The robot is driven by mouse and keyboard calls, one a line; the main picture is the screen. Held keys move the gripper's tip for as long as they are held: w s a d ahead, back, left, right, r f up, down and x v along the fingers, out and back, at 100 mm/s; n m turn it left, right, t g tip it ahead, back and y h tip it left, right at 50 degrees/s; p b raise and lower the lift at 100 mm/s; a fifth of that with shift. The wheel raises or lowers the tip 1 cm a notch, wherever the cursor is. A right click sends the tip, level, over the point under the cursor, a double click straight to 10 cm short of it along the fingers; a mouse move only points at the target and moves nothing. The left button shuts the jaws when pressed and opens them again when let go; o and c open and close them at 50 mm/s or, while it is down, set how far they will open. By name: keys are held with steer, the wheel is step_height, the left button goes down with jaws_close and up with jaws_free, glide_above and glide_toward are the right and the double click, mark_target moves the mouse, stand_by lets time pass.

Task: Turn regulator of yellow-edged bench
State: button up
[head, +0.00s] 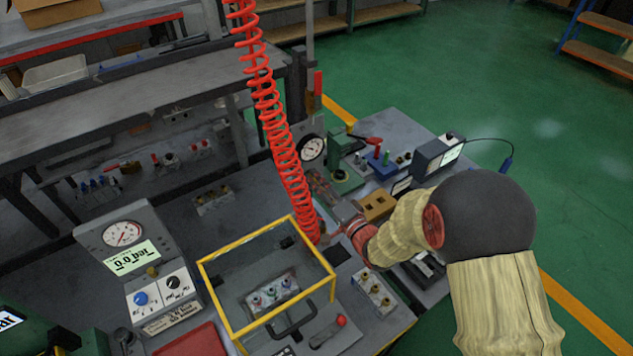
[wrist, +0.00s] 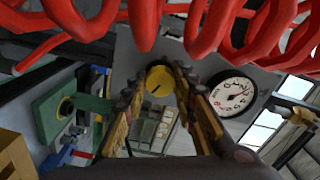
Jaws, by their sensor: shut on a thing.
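In the wrist view a round yellow regulator knob (wrist: 159,79) with a dark pointer mark sits on a grey panel, left of a white dial gauge (wrist: 233,97). My gripper (wrist: 160,76) has its fingers on both sides of this knob and is shut on it. In the head view the same gauge (head: 312,149) stands on the bench (head: 262,190), behind the red coiled hose (head: 272,110). The knob and my fingertips are hard to make out there, largely hidden by the hose and my arm. I cannot tell which bench edge is yellow.
The red hose hangs close across the top of the wrist view (wrist: 150,15). Another gauge panel (head: 120,236) stands at left. Green blocks and a meter (head: 437,155) stand at right. Green floor lies open beyond.

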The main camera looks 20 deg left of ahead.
steer(key=shift+m+p, duration=0.45)
steer(key=shift+m, duration=1.25)
steer(key=o, duration=1.1)
steer(key=shift+o, duration=0.3)
steer(key=shift+d, duration=0.1)
steer(key=v, duration=1.1)
steer(key=shift+s+d, duration=0.25)
steer(key=shift+d, duration=0.1)
